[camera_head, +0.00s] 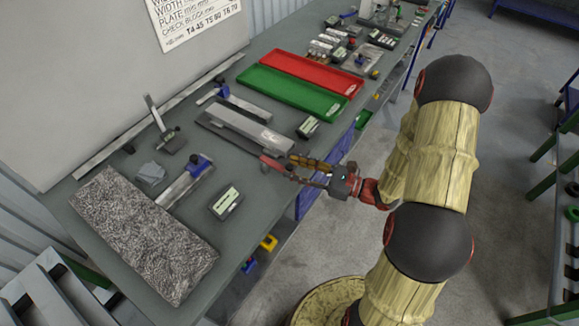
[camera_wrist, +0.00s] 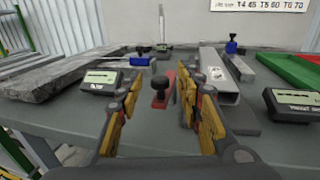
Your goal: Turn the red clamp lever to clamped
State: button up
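The red clamp lever (camera_wrist: 158,100) has a black knob (camera_wrist: 160,83) and shows between my fingers in the wrist view. Its red arm (camera_head: 270,162) also shows at my fingertips in the head view, beside the near end of a grey metal channel (camera_head: 240,124). The channel (camera_wrist: 222,95) stands just right of the lever in the wrist view. My gripper (camera_wrist: 162,88) is open, its yellow-and-black fingers on either side of the lever. In the head view my gripper (camera_head: 292,163) reaches over the table's front edge. I cannot tell whether a finger touches the lever.
Digital readout boxes stand left (camera_wrist: 104,81) and right (camera_wrist: 292,104) of my fingers. A rough stone slab (camera_head: 140,235) lies on the table (camera_head: 265,205). Green (camera_head: 290,90) and red (camera_head: 315,72) trays lie farther along. An upright stand (camera_head: 165,130) is behind.

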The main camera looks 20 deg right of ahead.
jog(key=shift+x, duration=1.05)
jog(key=shift+c, duration=0.8)
jog(key=c, duration=0.7)
grip_shut()
